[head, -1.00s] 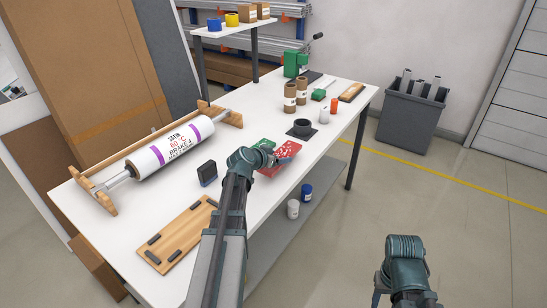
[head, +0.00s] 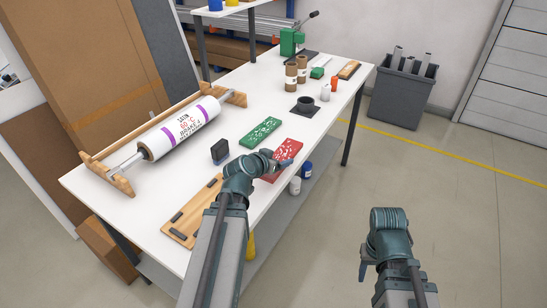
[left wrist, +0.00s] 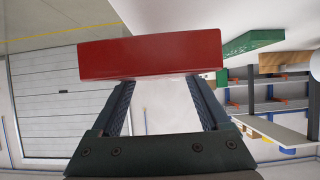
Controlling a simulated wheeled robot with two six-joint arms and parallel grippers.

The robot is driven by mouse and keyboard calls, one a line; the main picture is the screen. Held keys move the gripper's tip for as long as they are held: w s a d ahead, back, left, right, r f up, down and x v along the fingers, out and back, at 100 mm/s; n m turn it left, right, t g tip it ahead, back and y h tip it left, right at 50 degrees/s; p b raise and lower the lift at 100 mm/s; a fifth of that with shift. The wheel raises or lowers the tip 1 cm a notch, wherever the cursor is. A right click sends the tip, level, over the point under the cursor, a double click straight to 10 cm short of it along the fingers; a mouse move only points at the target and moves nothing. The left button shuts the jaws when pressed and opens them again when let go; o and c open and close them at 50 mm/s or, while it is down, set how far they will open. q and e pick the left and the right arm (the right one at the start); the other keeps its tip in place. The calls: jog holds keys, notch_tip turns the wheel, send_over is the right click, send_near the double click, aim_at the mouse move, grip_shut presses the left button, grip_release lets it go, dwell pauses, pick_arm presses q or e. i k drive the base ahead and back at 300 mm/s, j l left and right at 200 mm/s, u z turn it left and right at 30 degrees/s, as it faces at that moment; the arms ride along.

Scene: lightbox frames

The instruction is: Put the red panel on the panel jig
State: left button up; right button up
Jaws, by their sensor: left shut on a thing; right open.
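The red panel (head: 287,151), a flat block with white markings, is by the table's near edge. My left gripper (head: 272,165) is shut on it. In the left wrist view the red panel (left wrist: 150,55) lies across the fingertips (left wrist: 160,82) and hides them. I cannot tell how high it is above the table. The panel jig (head: 180,232), a wooden board with dark blocks, lies at the table's near left end, partly hidden by my left arm. My right gripper (head: 366,266) is open and empty, off the table over the floor.
A green panel (head: 260,132) lies behind the red one. A black block-shaped item (head: 219,151) stands behind the jig. A film roll (head: 180,132) on a wooden stand fills the table's back left. Cans and brown rolls stand farther right. Bare white table (head: 130,205) lies left of the jig.

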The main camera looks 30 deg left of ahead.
aim_at(206, 206)
jog(key=k+j, duration=0.1)
jog(key=k, duration=1.1)
jog(key=i, duration=0.15)
